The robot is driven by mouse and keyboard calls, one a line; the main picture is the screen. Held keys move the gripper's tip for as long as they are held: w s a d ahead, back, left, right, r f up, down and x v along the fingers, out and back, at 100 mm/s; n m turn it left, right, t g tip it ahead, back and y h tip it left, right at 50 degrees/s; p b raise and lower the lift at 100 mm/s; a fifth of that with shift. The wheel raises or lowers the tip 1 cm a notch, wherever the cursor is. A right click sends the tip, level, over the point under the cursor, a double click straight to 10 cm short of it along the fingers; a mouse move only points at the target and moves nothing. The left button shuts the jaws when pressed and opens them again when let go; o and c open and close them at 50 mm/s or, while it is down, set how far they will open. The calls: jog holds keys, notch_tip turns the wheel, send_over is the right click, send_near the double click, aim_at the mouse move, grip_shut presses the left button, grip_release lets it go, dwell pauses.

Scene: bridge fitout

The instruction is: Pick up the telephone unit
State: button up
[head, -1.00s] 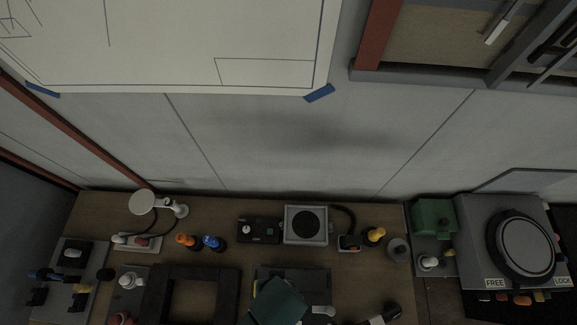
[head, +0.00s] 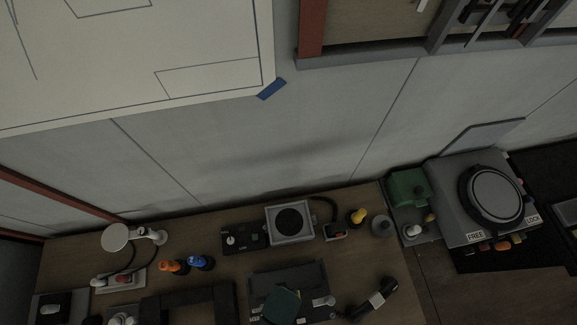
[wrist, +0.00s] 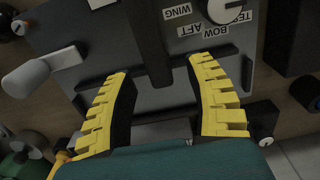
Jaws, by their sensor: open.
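My gripper (wrist: 160,66) is open, its two yellow-padded fingers pointing at a grey panel in the wrist view. The panel (wrist: 100,38) looks like the telephone unit, though I cannot be sure. It carries labels reading WING, AFT and BOW, a round white knob (wrist: 222,10) and a pale lever (wrist: 45,68). A dark bar (wrist: 146,40) on it shows between the fingers; contact cannot be told. In the head view, my teal gripper body (head: 282,306) covers part of this dark unit (head: 300,275) on the bench, hiding the fingers.
A black handset-shaped object (head: 374,299) with a pale band lies to the right. A boxed speaker (head: 290,222) and a small black box (head: 240,238) stand behind. Orange (head: 172,266) and blue (head: 201,262) knobs and a black frame (head: 190,298) are left. The wall rises behind the bench.

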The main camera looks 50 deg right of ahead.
jog(key=shift+f, duration=0.4)
grip_shut()
jog(key=shift+w+r, duration=0.1)
jog(key=shift+r, duration=0.05)
jog(key=shift+r, duration=0.3)
notch_tip(320, 180, up, 9)
jog(key=shift+r+p, duration=0.15)
jog(key=shift+p, duration=0.2)
